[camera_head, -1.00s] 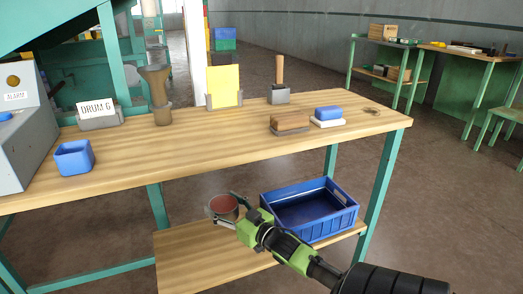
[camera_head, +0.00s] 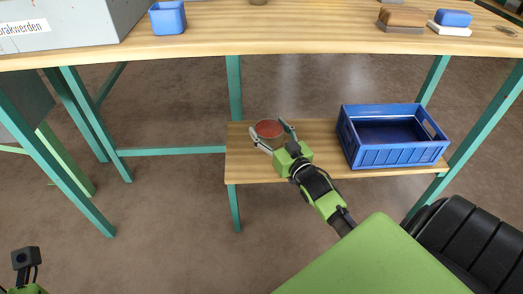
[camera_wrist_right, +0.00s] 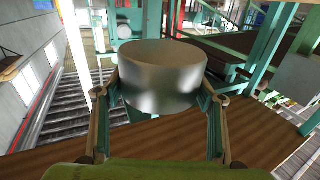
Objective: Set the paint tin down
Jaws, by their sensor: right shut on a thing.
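The paint tin (camera_head: 269,129) is a short round tin with a reddish top, over the left part of the lower wooden shelf in the head view. My right gripper (camera_head: 272,136) is shut on the tin, with one finger on each side. The right wrist view shows the tin's shiny metal side (camera_wrist_right: 163,85) between the two fingers. I cannot tell whether the tin's base touches the shelf (camera_head: 250,165). A part of my left arm shows at the bottom left corner; the fingers of my left gripper are not clearly visible there.
A blue crate (camera_head: 392,157) stands on the right part of the same shelf. The worktop (camera_head: 290,42) above holds a blue bin (camera_head: 167,17), a brush block (camera_head: 402,17) and a blue sponge (camera_head: 453,18). Green table legs (camera_head: 234,95) stand around the shelf.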

